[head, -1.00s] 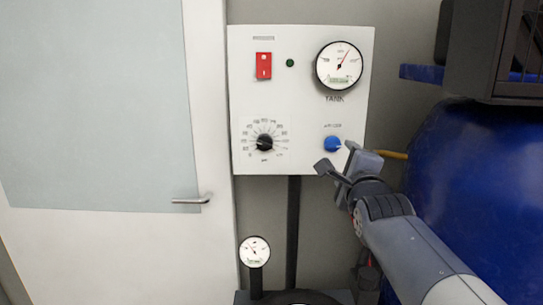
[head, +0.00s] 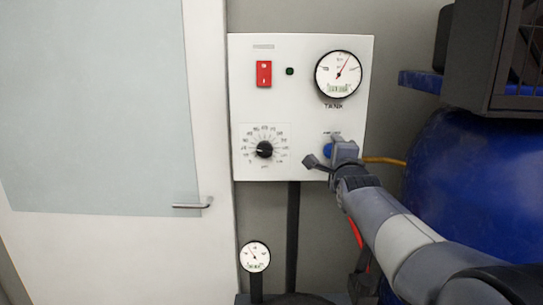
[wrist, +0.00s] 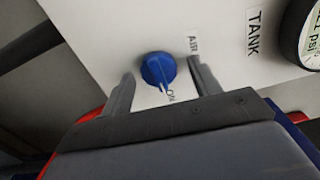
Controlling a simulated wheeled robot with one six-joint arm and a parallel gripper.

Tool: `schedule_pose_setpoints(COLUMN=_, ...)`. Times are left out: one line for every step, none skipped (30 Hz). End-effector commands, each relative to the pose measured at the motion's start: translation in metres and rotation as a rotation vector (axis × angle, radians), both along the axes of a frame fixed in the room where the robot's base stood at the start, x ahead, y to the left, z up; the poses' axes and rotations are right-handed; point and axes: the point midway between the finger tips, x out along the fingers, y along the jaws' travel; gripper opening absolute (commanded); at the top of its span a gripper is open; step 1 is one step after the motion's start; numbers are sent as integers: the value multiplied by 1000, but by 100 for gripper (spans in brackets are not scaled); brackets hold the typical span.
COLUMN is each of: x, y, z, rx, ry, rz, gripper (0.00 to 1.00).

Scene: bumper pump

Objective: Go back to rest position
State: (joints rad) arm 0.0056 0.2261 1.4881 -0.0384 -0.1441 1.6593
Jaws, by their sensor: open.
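My gripper (head: 327,157) is open in front of the lower right of a white control panel (head: 301,112). In the head view, its fingers partly cover a blue knob (head: 328,150). In the wrist view, the blue knob (wrist: 156,68) lies between my two spread fingers (wrist: 161,74), with a gap visible on each side. The knob has a white mark that points down the picture, close to a small label that seems to read ON. I cannot tell how deep the knob sits between the fingers.
The panel also has a red switch (head: 264,73), a small dark green lamp (head: 290,71), a black dial (head: 264,149) and a tank gauge (head: 338,74). A large blue tank (head: 465,190) stands right of my arm. A lower gauge (head: 254,256) and a door (head: 105,235) are left.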

Motion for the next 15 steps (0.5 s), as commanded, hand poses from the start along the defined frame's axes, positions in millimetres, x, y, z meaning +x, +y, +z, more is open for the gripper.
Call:
schedule_pose_setpoints(x=0, y=0, z=0, rx=-36, ry=1, rz=0, gripper=59)
schedule_pose_setpoints(x=0, y=0, z=0, rx=-60, ry=2, rz=0, gripper=59)
schedule_pose_setpoints(x=0, y=0, z=1, rx=-93, ry=2, rz=0, gripper=59)
schedule_pose_setpoints(x=0, y=0, z=1, rx=-117, ry=1, rz=0, gripper=59)
schedule_pose_setpoints(x=0, y=0, z=1, rx=-142, ry=1, rz=0, gripper=59)
schedule_pose_setpoints(x=0, y=0, z=1, rx=-174, ry=1, rz=0, gripper=59)
schedule_pose_setpoints(x=0, y=0, z=2, rx=-197, ry=1, rz=0, gripper=59)
schedule_pose_setpoints(x=0, y=0, z=2, rx=-221, ry=1, rz=0, gripper=59)
schedule_pose_setpoints(x=0, y=0, z=2, rx=-252, ry=1, rz=0, gripper=59)
schedule_pose_setpoints(x=0, y=0, z=2, rx=-276, ry=1, rz=0, gripper=59)
schedule_pose_setpoints(x=0, y=0, z=2, rx=-300, ry=1, rz=0, gripper=59)
schedule_pose_setpoints(x=0, y=0, z=2, rx=-332, ry=2, rz=0, gripper=59)
schedule_pose_setpoints(x=0, y=0, z=3, rx=-356, ry=2, rz=0, gripper=59)
schedule_pose_setpoints(x=0, y=0, z=3, rx=-379, ry=2, rz=0, gripper=59)
schedule_pose_setpoints(x=0, y=0, z=3, rx=-410, ry=2, rz=0, gripper=59)
